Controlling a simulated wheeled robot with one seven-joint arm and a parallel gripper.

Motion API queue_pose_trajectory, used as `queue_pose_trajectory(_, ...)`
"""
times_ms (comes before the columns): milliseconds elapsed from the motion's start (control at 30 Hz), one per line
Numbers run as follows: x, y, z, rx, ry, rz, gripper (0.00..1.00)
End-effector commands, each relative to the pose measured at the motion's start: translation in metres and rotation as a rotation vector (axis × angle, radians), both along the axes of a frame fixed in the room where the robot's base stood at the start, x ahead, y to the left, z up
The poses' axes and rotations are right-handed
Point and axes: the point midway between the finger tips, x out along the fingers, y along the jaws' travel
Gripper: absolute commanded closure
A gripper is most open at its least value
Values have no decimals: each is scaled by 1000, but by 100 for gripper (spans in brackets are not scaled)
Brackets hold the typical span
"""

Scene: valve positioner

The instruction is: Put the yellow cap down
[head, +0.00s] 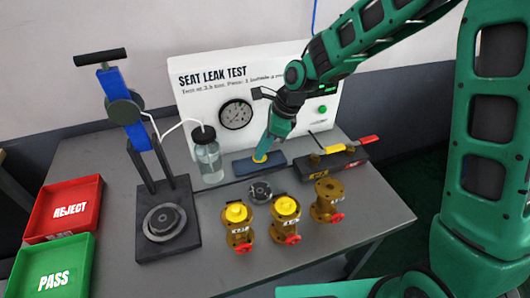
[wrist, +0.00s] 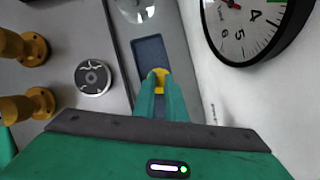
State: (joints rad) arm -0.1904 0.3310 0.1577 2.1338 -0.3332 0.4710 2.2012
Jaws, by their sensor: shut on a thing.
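A yellow cap (head: 260,157) is between the fingertips of my gripper (head: 262,154), low over a dark blue tray (head: 242,168) in front of the test panel. The wrist view shows the yellow cap (wrist: 159,76) between the green fingers of my gripper (wrist: 160,88), over the blue tray (wrist: 148,50). I cannot tell whether the cap touches the tray. My gripper is shut on it. The right brass valve (head: 327,200) has no yellow cap on top. The left valve (head: 239,232) and middle valve (head: 285,222) carry yellow caps. All have red handles.
The seat leak test panel (head: 190,100) with its gauge (head: 236,115) stands behind the tray. A bottle (head: 208,158) is left of it, and a black block with a red-and-yellow tool (head: 350,145) right. A round dark disc (head: 260,191) lies in front. Reject (head: 70,208) and pass (head: 55,270) bins are far left.

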Motion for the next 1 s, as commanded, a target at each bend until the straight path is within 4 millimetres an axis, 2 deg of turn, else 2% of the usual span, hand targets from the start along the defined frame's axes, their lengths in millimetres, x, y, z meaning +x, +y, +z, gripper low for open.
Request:
queue_pose_trajectory(33,-1,0,-8,-1,3,1,100)
queue_pose_trajectory(133,0,0,-17,0,1,1,100)
queue_pose_trajectory(467,0,0,-20,0,0,0,100)
queue_pose_trajectory(500,0,0,-20,0,0,1,82)
queue_pose_trajectory(833,0,0,-17,0,-1,1,81)
queue_pose_trajectory(1000,1,-7,0,2,-4,-2,81)
